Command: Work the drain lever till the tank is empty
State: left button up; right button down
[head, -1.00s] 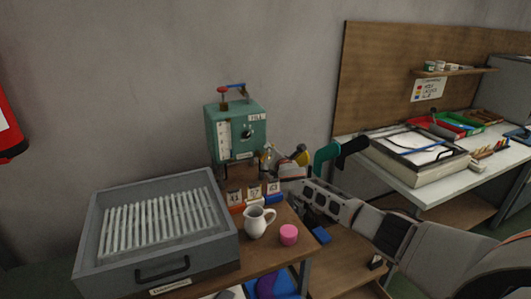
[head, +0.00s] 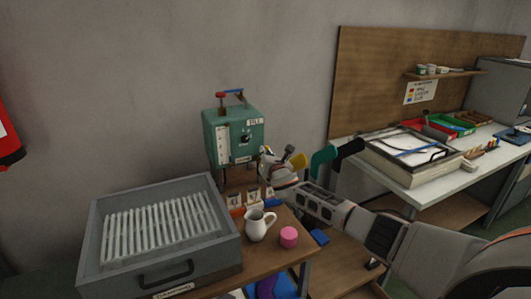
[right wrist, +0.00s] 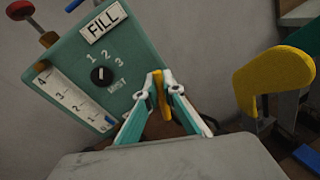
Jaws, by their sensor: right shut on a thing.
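The teal tank (head: 250,130) stands against the wall behind the table, with a FILL label, a numbered dial and a level gauge (head: 222,142) on its front. In the right wrist view the gauge (right wrist: 75,97) has blue near its low end; the exact level is hard to read. My right gripper (right wrist: 160,88) is shut on a narrow yellow piece (right wrist: 159,96), apparently the drain lever, at the tank's lower right front. In the head view my right gripper (head: 265,155) covers that piece. My left gripper is not in view.
A grey drawer of white slats (head: 160,228) fills the table's left. A white jug (head: 258,226) and pink cylinder (head: 289,237) stand in front of the tank, near small number cards. A yellow form (right wrist: 272,78) and teal form (head: 322,160) stand right of the tank.

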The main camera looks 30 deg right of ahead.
jog(key=c, duration=2.2)
grip_release()
jog(key=shift+s, duration=0.1)
jog(key=v, duration=1.2)
